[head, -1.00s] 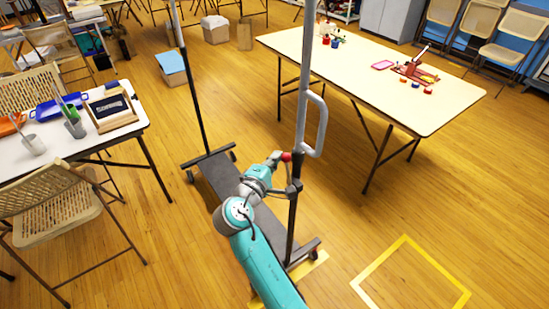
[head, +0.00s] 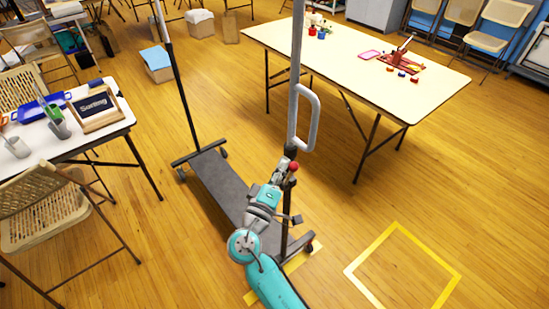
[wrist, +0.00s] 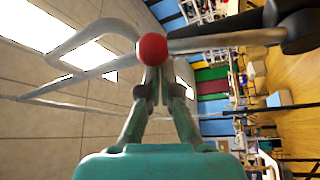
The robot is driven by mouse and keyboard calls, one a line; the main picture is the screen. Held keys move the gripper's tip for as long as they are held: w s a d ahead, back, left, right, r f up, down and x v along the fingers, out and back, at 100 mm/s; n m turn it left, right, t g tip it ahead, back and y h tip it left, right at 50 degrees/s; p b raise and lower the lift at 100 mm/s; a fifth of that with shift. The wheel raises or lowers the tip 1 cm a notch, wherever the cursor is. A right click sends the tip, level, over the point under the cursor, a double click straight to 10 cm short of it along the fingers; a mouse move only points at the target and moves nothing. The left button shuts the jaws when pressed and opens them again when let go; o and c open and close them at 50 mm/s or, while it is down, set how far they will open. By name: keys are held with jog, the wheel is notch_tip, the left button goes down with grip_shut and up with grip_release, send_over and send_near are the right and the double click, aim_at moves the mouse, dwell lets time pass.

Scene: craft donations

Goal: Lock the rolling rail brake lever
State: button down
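The rolling rail (head: 230,190) has a dark base, two uprights and a grey loop handle (head: 314,118). A red ball knob (head: 294,167), apparently the brake lever's end, sits by the near upright below the handle. In the wrist view the red knob (wrist: 152,49) is directly in front of my fingertips and partly hides them. My gripper (head: 284,165) is at the knob's left side; it also shows in the wrist view (wrist: 158,72), with its fingers drawn together. I cannot tell whether they touch the knob or the lever. The lever's arm is mostly hidden.
A long cream table (head: 350,60) with craft items stands behind at right. A white table (head: 88,135) and a folding chair (head: 50,210) are at left. A yellow floor square (head: 405,268) lies at lower right, with open wooden floor around it.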

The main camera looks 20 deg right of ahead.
jog(key=s+d+f+m+h, duration=0.2)
jog(key=s+f+m, duration=0.2)
jog(key=s+m, duration=0.1)
jog(key=shift+s+h, duration=0.4)
jog(key=shift+s, duration=0.05)
dwell(0.5)
jog(key=s+a+f, duration=0.1)
jog(key=s+a, duration=0.2)
jog(key=a, duration=0.5)
jog(key=shift+s+a, duration=0.25)
jog(key=shift+a, duration=0.15)
dwell(0.5)
